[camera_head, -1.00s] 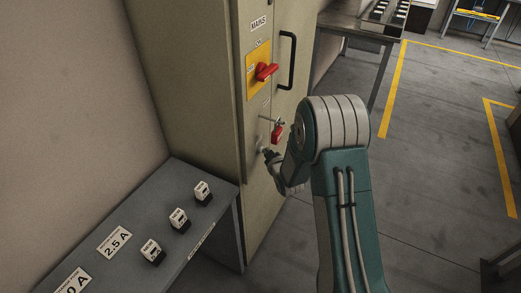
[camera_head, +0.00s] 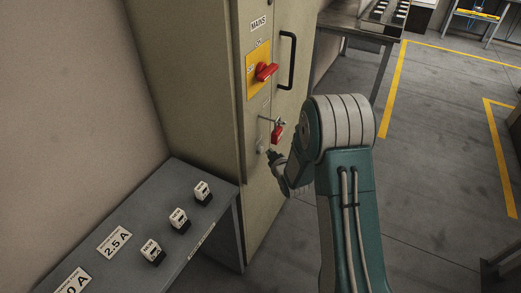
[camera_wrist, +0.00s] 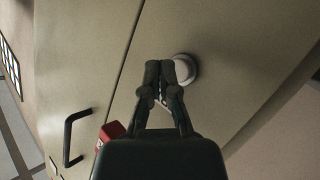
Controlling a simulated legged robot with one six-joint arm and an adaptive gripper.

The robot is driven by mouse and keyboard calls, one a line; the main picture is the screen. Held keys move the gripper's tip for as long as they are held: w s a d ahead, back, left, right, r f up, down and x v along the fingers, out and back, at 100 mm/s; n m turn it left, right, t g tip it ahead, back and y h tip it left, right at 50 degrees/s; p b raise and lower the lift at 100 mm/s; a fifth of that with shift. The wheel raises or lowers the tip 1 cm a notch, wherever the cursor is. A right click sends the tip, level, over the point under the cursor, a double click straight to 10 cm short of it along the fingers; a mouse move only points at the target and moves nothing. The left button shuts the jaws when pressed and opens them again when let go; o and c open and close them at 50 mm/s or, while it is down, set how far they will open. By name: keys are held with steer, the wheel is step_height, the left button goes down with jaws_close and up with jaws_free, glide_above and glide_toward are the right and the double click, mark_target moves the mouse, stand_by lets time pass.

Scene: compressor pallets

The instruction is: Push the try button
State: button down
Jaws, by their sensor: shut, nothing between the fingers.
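The try button is a round pale knob (camera_wrist: 184,69) on the beige cabinet in the wrist view. In the head view it is a small light knob (camera_head: 261,148) low on the cabinet's narrow face. My gripper (camera_wrist: 160,70) is shut and empty. In the wrist view its fingertips overlap the left edge of the button; I cannot tell whether they touch it. In the head view my gripper (camera_head: 271,155) is just right of and below the button.
The cabinet (camera_head: 190,60) carries a red rotary switch (camera_head: 265,72) on a yellow plate, a black handle (camera_head: 287,60) and a red padlock (camera_head: 277,132). A grey shelf (camera_head: 130,225) with several small fuse blocks stands at left. Floor at right is open.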

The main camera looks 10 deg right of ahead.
steer(key=shift+s+d, duration=0.1)
steer(key=shift+d, duration=0.05)
steer(key=s+d, duration=0.2)
steer(key=d, duration=0.1)
steer(key=s+d, duration=0.1)
steer(key=shift+s+d, duration=0.25)
steer(key=shift+d, duration=0.15)
stand_by(0.3)
stand_by(0.7)
